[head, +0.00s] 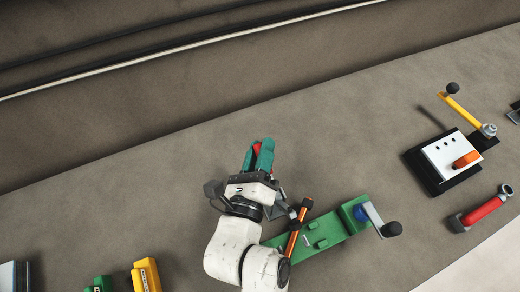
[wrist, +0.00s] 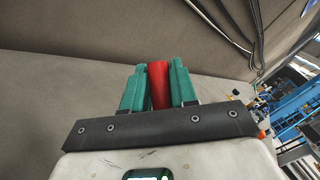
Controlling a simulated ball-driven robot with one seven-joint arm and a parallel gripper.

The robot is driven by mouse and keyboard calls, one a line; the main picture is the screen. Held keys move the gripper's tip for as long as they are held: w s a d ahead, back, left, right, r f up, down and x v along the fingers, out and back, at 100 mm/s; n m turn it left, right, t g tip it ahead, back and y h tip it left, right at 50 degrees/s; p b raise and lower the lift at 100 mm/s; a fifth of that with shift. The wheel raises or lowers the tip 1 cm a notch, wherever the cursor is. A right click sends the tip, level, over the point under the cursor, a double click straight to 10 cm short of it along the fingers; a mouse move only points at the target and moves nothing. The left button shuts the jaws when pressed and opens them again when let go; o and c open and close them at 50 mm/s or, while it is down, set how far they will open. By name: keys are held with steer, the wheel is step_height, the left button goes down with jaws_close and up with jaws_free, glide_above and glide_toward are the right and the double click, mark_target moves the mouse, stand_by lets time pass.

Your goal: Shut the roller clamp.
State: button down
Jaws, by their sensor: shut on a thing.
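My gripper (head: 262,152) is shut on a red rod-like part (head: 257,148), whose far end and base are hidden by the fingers. In the wrist view the red part (wrist: 159,86) stands upright between the two green fingers (wrist: 159,90), which touch it on both sides. A green device (head: 325,232) lies on the table just to the right of my arm. It carries an orange bar with dark ends (head: 297,230) and a crank with a black knob (head: 376,217). Part of it is hidden behind my arm. I cannot tell which part is the roller clamp.
Yellow (head: 147,275) and green (head: 99,284) blocks sit at the lower left. The table (head: 130,200) is clear left of my gripper.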

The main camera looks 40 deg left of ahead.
steer(key=shift+s+d+r+m+t+b, duration=0.2)
steer(key=shift+d+m+t+b, duration=0.25)
steer(key=shift+b, duration=0.55)
steer(key=shift+d+r+m+t+y+b, duration=0.2)
steer(key=shift+r+m+t+y+b, duration=0.2)
steer(key=shift+r+b, duration=0.25)
steer(key=c, duration=1)
jaws_free()
steer(key=shift+s, duration=0.15)
steer(key=b+v, duration=0.3)
steer(key=v, duration=0.7)
steer(key=shift+s+d+f, duration=0.15)
steer(key=shift+s+d, duration=0.05)
steer(key=shift+s, duration=0.05)
steer(key=shift+o, duration=0.2)
